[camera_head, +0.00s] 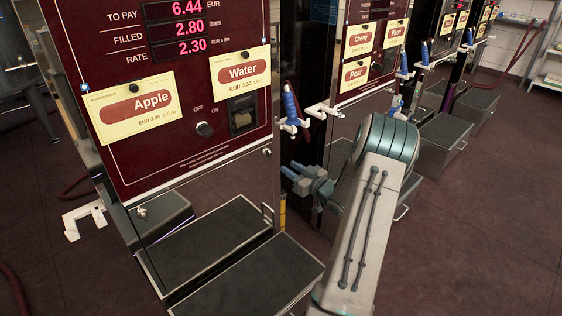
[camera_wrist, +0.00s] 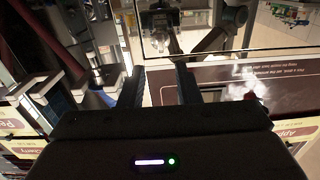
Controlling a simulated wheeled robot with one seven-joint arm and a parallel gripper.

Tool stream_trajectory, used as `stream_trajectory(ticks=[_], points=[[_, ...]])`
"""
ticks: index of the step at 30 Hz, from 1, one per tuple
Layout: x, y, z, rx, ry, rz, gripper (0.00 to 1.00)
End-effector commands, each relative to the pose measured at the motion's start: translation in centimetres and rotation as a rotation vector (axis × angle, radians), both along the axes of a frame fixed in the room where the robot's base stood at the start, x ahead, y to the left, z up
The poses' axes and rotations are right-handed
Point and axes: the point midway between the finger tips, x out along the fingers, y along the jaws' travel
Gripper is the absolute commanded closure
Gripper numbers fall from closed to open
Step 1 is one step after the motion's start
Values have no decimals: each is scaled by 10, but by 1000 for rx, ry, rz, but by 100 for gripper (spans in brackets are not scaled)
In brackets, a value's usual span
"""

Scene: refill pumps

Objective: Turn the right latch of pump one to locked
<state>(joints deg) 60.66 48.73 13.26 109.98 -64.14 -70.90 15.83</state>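Pump one is the near dark red pump (camera_head: 120,55) with Apple and Water labels. Its lower front is a mirror-like panel (camera_head: 225,185). The right latch (camera_head: 267,152) is a small pale knob at this panel's upper right corner; I cannot read its state. A similar left latch (camera_head: 141,211) is at the left edge. My gripper (camera_head: 289,170) is just right of the right latch, fingers pointing toward the pump's edge. In the wrist view my gripper (camera_wrist: 160,75) has its fingers apart, with nothing held between them. I cannot make out the right latch there.
A nozzle with a blue grip (camera_head: 291,104) hangs on the pump's right side, above my gripper. Dark trays (camera_head: 285,275) stand at the pump's foot. More pumps (camera_head: 375,45) stand behind to the right. The floor at the right is clear.

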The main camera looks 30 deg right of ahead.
Motion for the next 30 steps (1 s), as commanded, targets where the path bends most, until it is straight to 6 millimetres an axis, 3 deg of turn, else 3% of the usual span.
stream_trajectory(ticks=[3,9,30], points=[[-22,-3,1,0,0,-2,70],[-41,-6,0,0,0,-1,70],[-39,-3,7,-13,18,-4,70]])
